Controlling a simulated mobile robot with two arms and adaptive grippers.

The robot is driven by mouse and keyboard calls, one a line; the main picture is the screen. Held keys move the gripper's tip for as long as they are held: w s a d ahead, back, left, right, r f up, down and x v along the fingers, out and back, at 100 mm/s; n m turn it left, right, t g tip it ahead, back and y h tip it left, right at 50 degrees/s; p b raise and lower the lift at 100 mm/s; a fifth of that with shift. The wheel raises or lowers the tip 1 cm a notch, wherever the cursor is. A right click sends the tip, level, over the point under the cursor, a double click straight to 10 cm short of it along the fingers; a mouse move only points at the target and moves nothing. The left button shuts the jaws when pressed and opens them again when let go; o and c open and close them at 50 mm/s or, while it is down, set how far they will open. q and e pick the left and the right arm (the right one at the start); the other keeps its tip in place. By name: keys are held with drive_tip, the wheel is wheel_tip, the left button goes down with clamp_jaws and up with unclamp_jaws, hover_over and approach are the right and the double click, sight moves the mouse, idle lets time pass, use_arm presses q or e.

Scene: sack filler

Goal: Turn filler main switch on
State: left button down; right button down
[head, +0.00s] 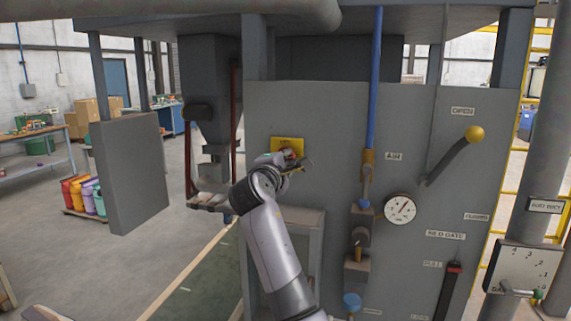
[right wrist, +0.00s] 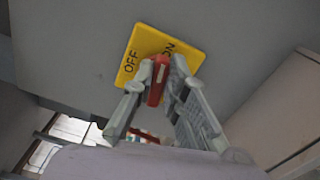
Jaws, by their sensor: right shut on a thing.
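The main switch is a yellow plate (head: 287,144) on the grey filler panel, with a red handle (head: 292,153) mostly covered by my gripper. My left gripper is not in view.
The panel also carries a blue pipe (head: 375,80), a gauge (head: 400,208) and a lever with a yellow knob (head: 474,133). A grey box (head: 131,172) hangs at left. Coloured sacks or bottles (head: 84,195) stand behind it. Open floor (head: 175,245) lies left of the filler.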

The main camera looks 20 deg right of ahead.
drive_tip(key=shift+f+m+b, duration=0.25)
drive_tip(key=shift+m+b, duration=0.2)
drive_tip(key=shift+m, duration=0.75)
drive_tip(key=c, duration=1.6)
unclamp_jaws()
drive_tip(key=shift+s, duration=0.1)
drive_tip(key=v, duration=1.2)
